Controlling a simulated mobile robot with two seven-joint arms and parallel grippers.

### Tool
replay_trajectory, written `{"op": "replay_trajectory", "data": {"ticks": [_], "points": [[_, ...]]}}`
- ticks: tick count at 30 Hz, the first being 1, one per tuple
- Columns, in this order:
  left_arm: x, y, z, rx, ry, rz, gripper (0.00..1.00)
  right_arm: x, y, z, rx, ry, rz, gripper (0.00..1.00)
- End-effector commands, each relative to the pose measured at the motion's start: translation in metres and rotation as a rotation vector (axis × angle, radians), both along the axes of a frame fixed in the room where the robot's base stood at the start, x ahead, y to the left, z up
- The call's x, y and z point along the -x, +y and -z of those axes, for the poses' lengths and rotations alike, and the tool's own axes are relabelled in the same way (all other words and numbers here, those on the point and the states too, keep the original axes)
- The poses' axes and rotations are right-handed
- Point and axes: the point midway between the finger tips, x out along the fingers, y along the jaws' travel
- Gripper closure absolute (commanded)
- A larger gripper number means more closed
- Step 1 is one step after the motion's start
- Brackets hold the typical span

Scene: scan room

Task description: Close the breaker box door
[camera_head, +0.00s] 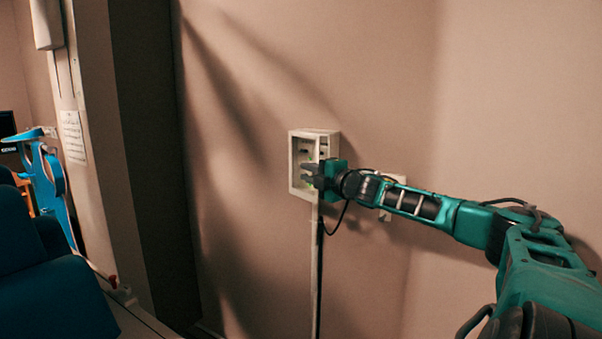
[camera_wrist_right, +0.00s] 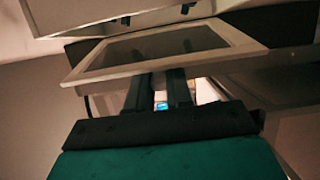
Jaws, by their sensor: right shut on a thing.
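The white breaker box (camera_head: 327,135) is mounted on the wall near the middle of the head view. Its door (camera_head: 293,163) is a pale frame with a window and stands open from the box. In the right wrist view the door (camera_wrist_right: 82,71) spans the upper middle, tilted, with a dark window and a gap between it and the box (camera_wrist_right: 110,20). My right gripper (camera_head: 309,174) is at the door; in the wrist view its fingers (camera_wrist_right: 160,88) are shut on the door's near edge, their tips partly hidden by it. My left gripper is not in view.
A small white wall box (camera_head: 393,190) sits right of the breaker box, partly behind my right arm. A pale conduit (camera_head: 314,260) runs down the wall below the box. Blue furniture (camera_head: 50,290) stands at the lower left. The wall left of the box is clear.

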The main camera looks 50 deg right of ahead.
Motion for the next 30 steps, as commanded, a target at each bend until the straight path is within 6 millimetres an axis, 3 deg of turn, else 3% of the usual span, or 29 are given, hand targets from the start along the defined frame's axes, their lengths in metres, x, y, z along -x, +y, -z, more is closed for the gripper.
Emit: {"op": "replay_trajectory", "data": {"ticks": [24,25,30], "points": [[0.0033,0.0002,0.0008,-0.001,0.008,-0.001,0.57,0.0058,-0.0070,0.0001,0.001,0.000,-0.063,1.00],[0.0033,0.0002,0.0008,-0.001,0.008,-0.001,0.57,0.0057,-0.0071,0.0001,0.001,-0.001,-0.063,0.77],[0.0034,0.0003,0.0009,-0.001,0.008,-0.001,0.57,0.0057,-0.0070,-0.0001,0.001,-0.001,-0.063,0.61]]}}
